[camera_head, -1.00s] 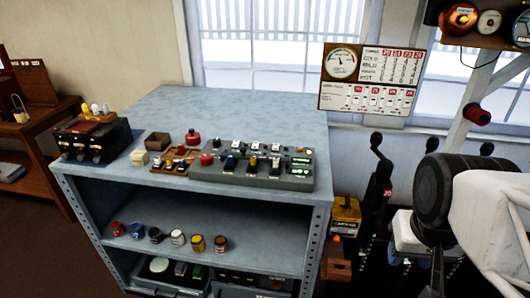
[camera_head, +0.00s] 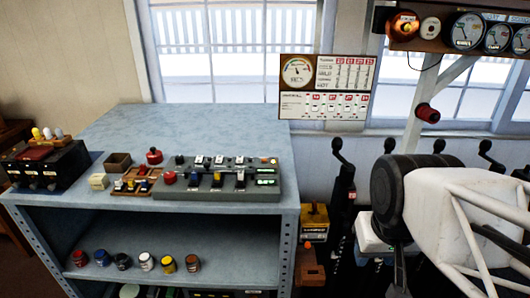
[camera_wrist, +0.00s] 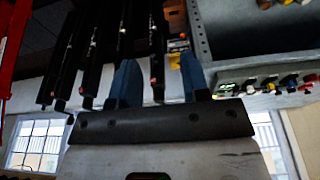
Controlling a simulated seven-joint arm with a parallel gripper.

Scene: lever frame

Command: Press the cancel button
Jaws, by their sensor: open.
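A grey control panel (camera_head: 243,192) with several switches, buttons and small green displays lies on the bench's front edge. A red round button (camera_head: 169,178) sits at its left end. Another red knob (camera_head: 154,156) stands on the bench behind a small wooden switch board (camera_head: 131,187). No label saying cancel is readable, so I cannot tell which one is that button. My gripper (camera_wrist: 160,82) shows in the wrist view with two blue fingers apart and nothing between them. The panel shows upside down there (camera_wrist: 275,78), right of the fingers and apart from them.
The blue-grey bench (camera_head: 215,125) has clear room at the back. A black box (camera_head: 48,170) stands at its left end. Several small jars (camera_head: 146,262) sit on the shelf below. Tall black levers (camera_head: 342,190) and a yellow box (camera_head: 314,222) stand right of the bench.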

